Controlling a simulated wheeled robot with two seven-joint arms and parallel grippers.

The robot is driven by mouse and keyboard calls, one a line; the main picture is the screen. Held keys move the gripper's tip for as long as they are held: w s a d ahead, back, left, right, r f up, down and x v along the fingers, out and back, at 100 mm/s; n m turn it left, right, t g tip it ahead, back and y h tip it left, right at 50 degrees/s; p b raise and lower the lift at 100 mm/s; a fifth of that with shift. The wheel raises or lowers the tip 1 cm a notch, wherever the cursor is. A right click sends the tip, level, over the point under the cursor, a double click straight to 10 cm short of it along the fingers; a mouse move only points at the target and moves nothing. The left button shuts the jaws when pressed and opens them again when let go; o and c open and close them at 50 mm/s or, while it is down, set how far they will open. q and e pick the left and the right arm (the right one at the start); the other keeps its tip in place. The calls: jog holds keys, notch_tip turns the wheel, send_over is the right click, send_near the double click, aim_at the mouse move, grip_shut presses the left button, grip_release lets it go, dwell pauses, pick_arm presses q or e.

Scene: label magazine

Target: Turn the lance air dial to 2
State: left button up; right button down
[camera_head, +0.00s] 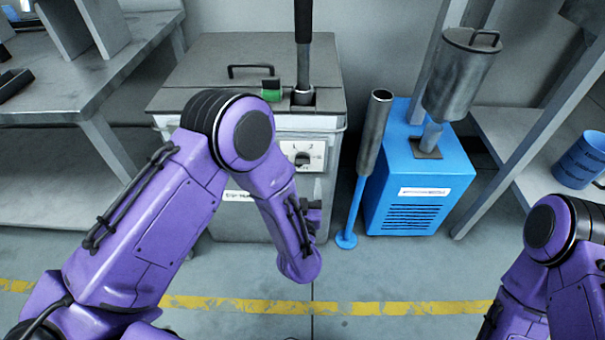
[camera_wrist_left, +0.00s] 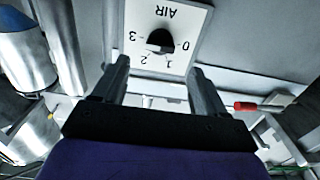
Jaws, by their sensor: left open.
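The air dial's black knob (camera_wrist_left: 160,40) sits on a white plate (camera_wrist_left: 192,22) marked AIR with 0, 1, 2 and 3, upside down in the left wrist view. Which number it points to I cannot tell clearly. In the head view the knob (camera_head: 302,159) and plate (camera_head: 316,149) are on the grey cabinet's front, partly behind my left arm. My left gripper (camera_wrist_left: 160,85) is open and empty, its fingers either side of the dial's line and apart from the knob. In the head view the gripper (camera_head: 313,212) is mostly hidden by my forearm. My right gripper is out of view.
The grey cabinet (camera_head: 215,60) has a lid handle and a dark upright rod (camera_head: 303,70). To its right stand a metal tube on a blue stand (camera_head: 350,215) and a blue box (camera_head: 415,195). A red-handled part (camera_wrist_left: 245,106) shows right of the fingers in the wrist view.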

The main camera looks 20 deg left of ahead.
aim_at(302, 166)
pick_arm(q)
jog(key=x, duration=0.7)
jog(key=shift+w+a+f+b, duration=0.1)
jog(key=shift+w+b, duration=0.1)
jog(key=shift+b, duration=0.2)
jog(key=c, duration=1.1)
jog(key=shift+o, duration=0.2)
jog(key=shift+n, duration=0.3)
jog(key=n, duration=0.4)
jog(key=shift+n+p, duration=0.4)
jog(key=n, duration=0.6)
jog(key=shift+n, duration=0.3)
